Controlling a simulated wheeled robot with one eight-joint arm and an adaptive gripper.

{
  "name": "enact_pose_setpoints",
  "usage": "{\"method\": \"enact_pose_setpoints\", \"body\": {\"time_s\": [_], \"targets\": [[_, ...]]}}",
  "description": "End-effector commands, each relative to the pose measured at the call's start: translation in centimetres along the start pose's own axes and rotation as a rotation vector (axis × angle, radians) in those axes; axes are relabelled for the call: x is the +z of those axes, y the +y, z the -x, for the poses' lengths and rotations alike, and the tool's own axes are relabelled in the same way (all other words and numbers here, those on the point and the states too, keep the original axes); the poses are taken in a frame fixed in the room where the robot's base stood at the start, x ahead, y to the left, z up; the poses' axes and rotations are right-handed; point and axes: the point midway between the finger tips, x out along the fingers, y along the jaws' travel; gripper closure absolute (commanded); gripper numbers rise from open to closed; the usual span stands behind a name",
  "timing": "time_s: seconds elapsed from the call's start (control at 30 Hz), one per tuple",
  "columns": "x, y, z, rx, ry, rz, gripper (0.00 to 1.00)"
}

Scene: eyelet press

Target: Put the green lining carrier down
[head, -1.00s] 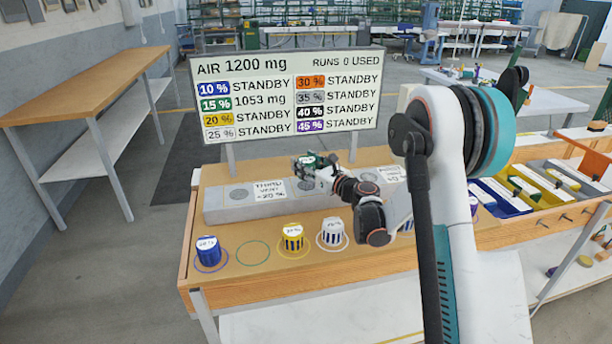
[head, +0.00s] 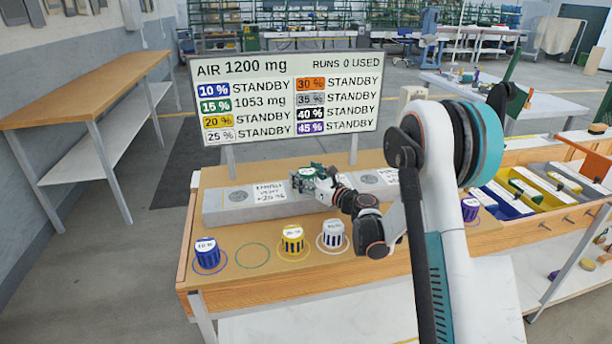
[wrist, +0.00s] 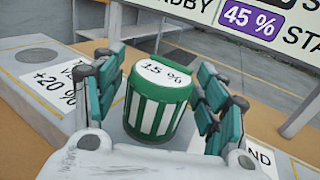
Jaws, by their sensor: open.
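The green lining carrier (wrist: 158,108), a green and white striped cup with a 15 % label on top, is upright between my fingers in the wrist view. My gripper (wrist: 160,100) is open, with one teal finger on each side of the carrier. In the head view my gripper (head: 310,178) is over the middle of the long grey block (head: 225,212), and the carrier is mostly hidden by the fingers.
Blue (head: 207,254), yellow (head: 292,240) and white (head: 332,235) cups stand in rings along the table front; a green ring (head: 253,254) is empty. The display board (head: 285,95) stands behind the block and lists 15 % at 1053 mg.

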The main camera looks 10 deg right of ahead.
Motion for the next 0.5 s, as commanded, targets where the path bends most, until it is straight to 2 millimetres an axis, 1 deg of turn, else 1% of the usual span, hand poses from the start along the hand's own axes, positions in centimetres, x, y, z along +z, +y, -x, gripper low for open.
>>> {"method": "enact_pose_setpoints", "body": {"time_s": [0.1, 0.17, 0.4, 0.5], "targets": [[0.3, 0.0, 0.1, 0.0, 0.0, 0.0, 0.34], [0.4, -0.1, 0.8, -0.002, 0.0, 0.0, 0.34], [0.5, -0.1, 4.7, -0.002, 0.0, 0.0, 0.34], [0.5, -0.1, 6.1, -0.002, 0.0, 0.0, 0.34]]}}
